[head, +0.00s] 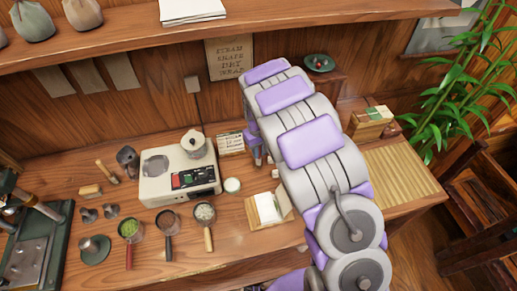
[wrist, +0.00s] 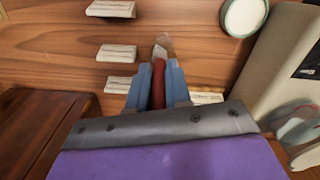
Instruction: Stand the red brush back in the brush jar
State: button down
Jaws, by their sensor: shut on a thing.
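My gripper (wrist: 157,72) is shut on the red brush (wrist: 158,82) in the wrist view. Its blue fingers press on both sides of the red handle, and a pale, blurred tip (wrist: 162,50) sticks out beyond them, over the wooden table. In the head view my gripper (head: 254,148) is just right of the kettle and device, and the brush is hidden there. A dark grey cup-like vessel (head: 127,158) stands at the back left of the table; I cannot tell whether it is the brush jar.
The pale device (head: 178,170) with a kettle (head: 194,142) stands left of my gripper. A small white jar (head: 232,185) stands in front of it. Several strainers with handles lie at front left. A box with paper (head: 268,208) sits near my arm. A shelf (head: 150,40) runs above.

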jog(key=shift+f, duration=0.65)
dwell(0.4)
jog(key=c, duration=1)
grip_release()
jog(key=shift+r, duration=0.15)
jog(key=r+p, duration=0.1)
jog(key=r, duration=0.6)
jog(key=r+p, duration=0.1)
jog(key=r, duration=0.7)
jog(key=shift+w+a+r, duration=0.1)
jog(key=shift+w+r, duration=0.1)
jog(key=shift+r, duration=0.8)
